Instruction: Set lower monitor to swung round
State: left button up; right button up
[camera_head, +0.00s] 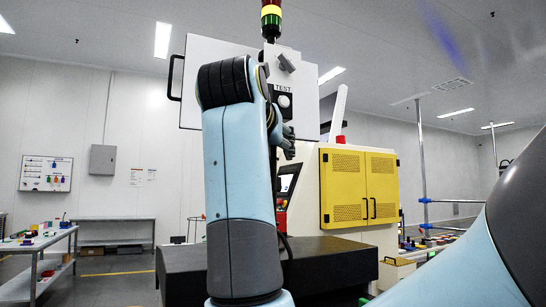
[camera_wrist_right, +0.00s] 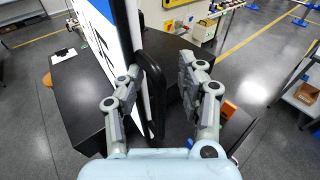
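In the wrist view, a monitor-like panel (camera_wrist_right: 101,40) with a white and blue face and dark lettering stands edge-on. A black bar handle (camera_wrist_right: 152,88) runs along its near edge. My right gripper (camera_wrist_right: 157,82) is open, with one finger on the panel-face side and the other beyond the handle; contact is unclear. In the head view, my right gripper (camera_head: 288,141) is partly hidden by my light blue arm, near a pale panel (camera_head: 222,50) with a dark handle at its left edge. Whether both views show the same panel is unclear. My left gripper is out of view.
A machine with yellow doors (camera_head: 358,188) stands right of my arm. A black block (camera_head: 330,265) stands low in front, and a signal tower (camera_head: 271,18) rises above. A workbench (camera_head: 35,245) with small items is at left. Grey floor (camera_wrist_right: 262,75) is open at right.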

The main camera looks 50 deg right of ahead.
jog(key=shift+t+h, duration=0.5)
jog(key=shift+h, duration=0.3)
jog(key=r, duration=0.5)
jog(key=shift+s+d, duration=0.25)
jog(key=s+a+f+y+b, duration=0.1)
jog(key=s+f+b, duration=0.1)
jog(key=s+b, duration=0.2)
jog(key=s+a+f+g+y+b, duration=0.1)
jog(key=s+b, duration=0.3)
jog(key=s, duration=0.4)
jog(key=shift+s+a+f, duration=0.15)
jog(key=shift+a+f, duration=0.6)
jog(key=shift+f, duration=0.1)
